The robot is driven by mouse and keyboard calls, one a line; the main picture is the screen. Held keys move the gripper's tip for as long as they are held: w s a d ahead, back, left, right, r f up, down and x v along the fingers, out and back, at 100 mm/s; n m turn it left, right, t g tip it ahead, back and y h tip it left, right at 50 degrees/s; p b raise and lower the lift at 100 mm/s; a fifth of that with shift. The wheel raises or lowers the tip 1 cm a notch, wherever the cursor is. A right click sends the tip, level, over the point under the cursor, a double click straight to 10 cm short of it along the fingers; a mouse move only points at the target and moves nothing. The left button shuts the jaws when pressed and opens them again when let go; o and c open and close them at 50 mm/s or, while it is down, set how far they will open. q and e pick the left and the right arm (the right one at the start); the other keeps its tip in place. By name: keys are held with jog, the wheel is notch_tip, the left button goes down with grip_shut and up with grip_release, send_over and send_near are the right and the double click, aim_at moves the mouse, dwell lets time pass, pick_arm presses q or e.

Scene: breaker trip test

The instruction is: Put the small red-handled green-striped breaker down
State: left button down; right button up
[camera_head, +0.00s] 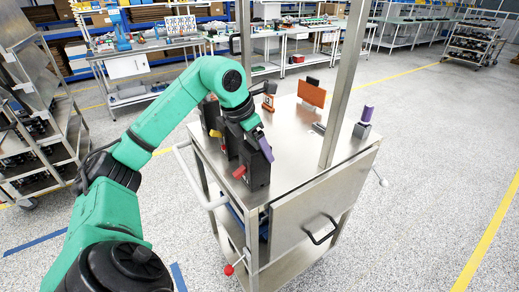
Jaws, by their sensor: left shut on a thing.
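My left gripper (256,138) reaches over the steel cart from the left, fingers pointing down. It is shut on a black breaker (257,170) with a red handle (240,172) at the cart top's near left corner. The gripper and wrist cover the breaker's top, and I see no green stripe from here. I cannot tell whether its base touches the cart top. A purple piece (265,147) shows beside the fingers. My right gripper is not in view.
Another dark breaker with a yellow handle (215,133) stands close behind. The steel cart top (290,143) is bare in the middle. An orange plate (311,95) stands at the back, a purple-topped grey piece (363,124) at the right. A steel post (344,85) rises from the cart.

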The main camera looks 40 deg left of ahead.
pick_arm(q)
jog(key=shift+w, duration=0.1)
grip_release()
notch_tip(320, 180, up, 11)
jog(key=p, duration=0.2)
send_over(245, 162)
jog(key=shift+a+r, duration=0.1)
jog(key=shift+r, duration=0.05)
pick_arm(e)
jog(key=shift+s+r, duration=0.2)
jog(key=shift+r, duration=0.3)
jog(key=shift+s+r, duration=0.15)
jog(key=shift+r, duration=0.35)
